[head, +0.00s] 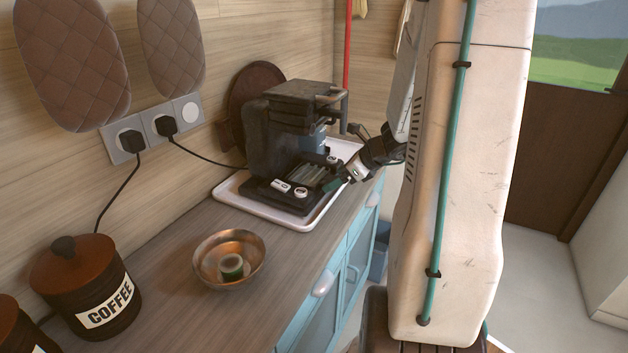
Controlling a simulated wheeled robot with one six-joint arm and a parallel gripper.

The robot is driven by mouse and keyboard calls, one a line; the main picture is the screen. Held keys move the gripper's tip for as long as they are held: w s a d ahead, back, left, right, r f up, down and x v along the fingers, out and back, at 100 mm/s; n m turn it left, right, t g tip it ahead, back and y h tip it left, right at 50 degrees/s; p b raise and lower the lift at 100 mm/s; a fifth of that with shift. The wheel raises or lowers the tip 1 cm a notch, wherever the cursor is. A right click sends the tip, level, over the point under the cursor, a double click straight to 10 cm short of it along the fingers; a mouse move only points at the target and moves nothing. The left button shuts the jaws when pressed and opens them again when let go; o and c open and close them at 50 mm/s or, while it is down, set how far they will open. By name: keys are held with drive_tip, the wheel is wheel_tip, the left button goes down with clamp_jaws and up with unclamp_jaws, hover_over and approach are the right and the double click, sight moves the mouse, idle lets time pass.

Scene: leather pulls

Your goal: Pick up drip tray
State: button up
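The drip tray (308,173), a slatted grille, sits in the base of the dark coffee machine (279,140). The machine stands on a white tray (258,211) on the counter. My gripper (333,185) is at the front right edge of the machine's base, with its green fingertip close beside the drip tray. I cannot tell whether it touches the drip tray. The fingers overlap from this angle, so their opening is not clear. My arm hides the area to the right of the machine.
A coffee canister (90,290) is at the lower left. Black plugs and cables run along the wall behind. Bare counter lies between bowl and white tray.

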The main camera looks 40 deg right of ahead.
drive_tip(key=shift+x, duration=0.95)
drive_tip(key=c, duration=1.4)
drive_tip(key=shift+o, duration=0.2)
drive_tip(key=shift+r, duration=0.15)
drive_tip(key=shift+r, duration=0.6)
drive_tip(key=s+d, duration=0.3)
drive_tip(key=s, duration=0.5)
drive_tip(key=s+d, duration=0.3)
drive_tip(key=s, duration=0.6)
